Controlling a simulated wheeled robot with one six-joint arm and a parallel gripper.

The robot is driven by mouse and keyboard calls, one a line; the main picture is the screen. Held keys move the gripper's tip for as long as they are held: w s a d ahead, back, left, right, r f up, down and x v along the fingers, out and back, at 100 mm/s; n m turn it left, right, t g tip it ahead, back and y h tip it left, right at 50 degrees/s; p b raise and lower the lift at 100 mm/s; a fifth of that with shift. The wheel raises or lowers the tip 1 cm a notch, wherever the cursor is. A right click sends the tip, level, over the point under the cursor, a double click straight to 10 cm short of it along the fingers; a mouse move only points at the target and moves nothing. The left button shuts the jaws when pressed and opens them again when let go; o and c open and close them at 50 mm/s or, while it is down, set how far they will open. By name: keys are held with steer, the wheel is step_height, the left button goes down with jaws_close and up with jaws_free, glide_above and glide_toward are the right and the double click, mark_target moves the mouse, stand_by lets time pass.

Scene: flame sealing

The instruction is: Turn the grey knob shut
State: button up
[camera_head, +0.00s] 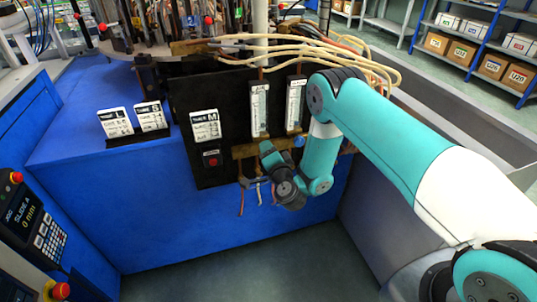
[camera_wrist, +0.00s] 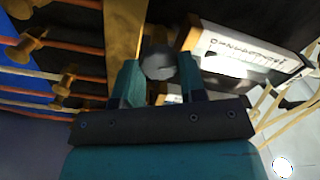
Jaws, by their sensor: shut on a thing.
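The grey knob (camera_wrist: 158,62) shows at the end of my fingers in the wrist view, beside the brass bar (camera_wrist: 122,35). My gripper (camera_wrist: 157,82) has one teal finger on each side of the knob and is shut on it. In the head view my gripper (camera_head: 267,150) is at the brass bar (camera_head: 243,152) below the left flow meter (camera_head: 259,108). It hides the grey knob there. How far the knob is turned cannot be told.
A blue knob (camera_head: 299,141) sits close to the right, below the right flow meter (camera_head: 295,103). Brass fittings with orange and pale hoses (camera_wrist: 60,85) lie left in the wrist view. Pale hoses (camera_head: 330,50) loop above. A red button (camera_head: 212,161) is on the black panel.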

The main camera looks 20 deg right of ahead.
steer(key=shift+f+m+b, duration=0.15)
steer(key=shift+m+b, duration=0.7)
steer(key=shift+m, duration=1.15)
steer(key=o, duration=0.9)
